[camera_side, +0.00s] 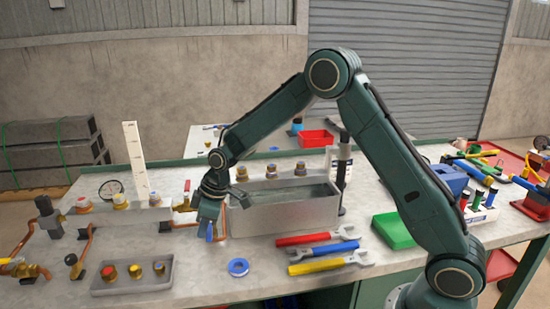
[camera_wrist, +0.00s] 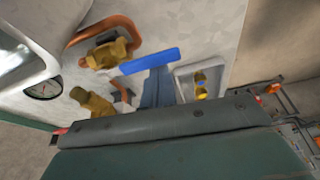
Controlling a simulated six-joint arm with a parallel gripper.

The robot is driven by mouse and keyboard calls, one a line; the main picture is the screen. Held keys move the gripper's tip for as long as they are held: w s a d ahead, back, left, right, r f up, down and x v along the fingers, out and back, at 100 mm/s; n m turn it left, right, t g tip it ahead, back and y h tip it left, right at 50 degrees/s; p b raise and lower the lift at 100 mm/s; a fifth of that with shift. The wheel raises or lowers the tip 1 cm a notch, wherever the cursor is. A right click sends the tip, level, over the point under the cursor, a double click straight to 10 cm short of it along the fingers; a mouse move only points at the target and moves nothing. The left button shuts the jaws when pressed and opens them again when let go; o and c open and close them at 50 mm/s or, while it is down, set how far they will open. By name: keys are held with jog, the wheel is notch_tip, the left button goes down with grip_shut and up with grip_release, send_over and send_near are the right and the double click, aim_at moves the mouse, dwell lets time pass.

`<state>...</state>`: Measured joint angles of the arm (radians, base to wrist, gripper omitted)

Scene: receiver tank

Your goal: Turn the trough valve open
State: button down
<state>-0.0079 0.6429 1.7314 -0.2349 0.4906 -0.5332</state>
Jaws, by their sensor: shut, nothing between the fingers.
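The trough (camera_side: 290,216) is a grey metal box of liquid on the bench; its wall shows at upper left in the wrist view (camera_wrist: 45,28). Beside it is a brass valve (camera_wrist: 108,53) on a copper pipe, with a blue lever (camera_wrist: 150,61) pointing away from the trough. My gripper (camera_side: 207,222) is low at the trough's left end. In the wrist view my gripper (camera_wrist: 158,76) is shut and empty, its tips right by the lever's side. I cannot tell whether they touch. In the side view my gripper mostly hides the valve.
A second brass fitting (camera_wrist: 92,101) and a gauge (camera_wrist: 43,90) are near my gripper. A grey tray (camera_side: 134,286) of brass fittings stands in front. Red, blue and yellow wrenches (camera_side: 328,264) and a blue ring (camera_side: 238,267) lie at the front. A white upright gauge board (camera_side: 136,160) stands behind.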

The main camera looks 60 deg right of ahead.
jog(key=shift+w, duration=0.1)
jog(key=shift+w+a, duration=1.3)
jog(key=shift+a, duration=0.05)
jog(key=v, duration=1)
jog(key=shift+w+d+r, duration=0.1)
